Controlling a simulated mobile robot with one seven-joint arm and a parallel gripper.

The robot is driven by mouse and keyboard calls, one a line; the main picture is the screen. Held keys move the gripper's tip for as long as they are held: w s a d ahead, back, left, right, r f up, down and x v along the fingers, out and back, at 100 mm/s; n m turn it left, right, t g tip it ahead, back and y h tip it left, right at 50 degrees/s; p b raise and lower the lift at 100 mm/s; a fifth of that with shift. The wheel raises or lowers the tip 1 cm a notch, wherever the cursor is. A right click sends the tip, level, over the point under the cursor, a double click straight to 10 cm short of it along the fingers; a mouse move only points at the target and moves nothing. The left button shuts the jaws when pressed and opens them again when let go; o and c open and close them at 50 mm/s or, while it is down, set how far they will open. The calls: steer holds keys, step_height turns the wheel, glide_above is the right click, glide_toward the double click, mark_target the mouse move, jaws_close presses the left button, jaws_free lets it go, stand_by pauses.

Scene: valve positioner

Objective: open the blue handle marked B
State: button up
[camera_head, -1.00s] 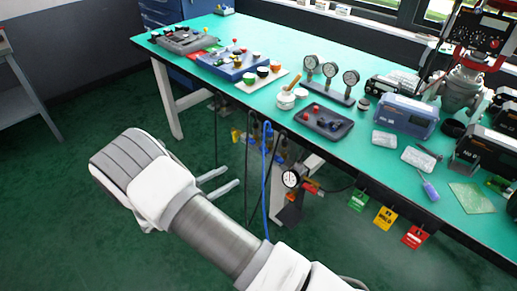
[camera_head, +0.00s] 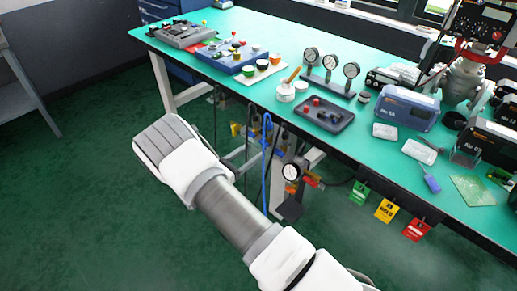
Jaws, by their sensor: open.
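No handle with a readable B mark shows. Under the front edge of the bench is a cluster of small fittings (camera_head: 256,130) with yellow, blue and red parts. It is partly hidden by hoses and too small to tell which part is a blue handle. My gripper (camera_head: 252,153) shows as two pale fingers past the end of my arm, apart with nothing seen between them. It appears in front of and below the fittings; the distance to them cannot be told.
A blue hose (camera_head: 266,170) and dark cables hang below the bench. A pressure gauge (camera_head: 291,171) with red and yellow parts is to the right. Green, yellow and red tags (camera_head: 386,210) hang off the bench (camera_head: 215,88). Green floor at left is clear.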

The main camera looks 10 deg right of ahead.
mark_target(262, 144)
steer(key=shift+x, duration=2.05)
jaws_close()
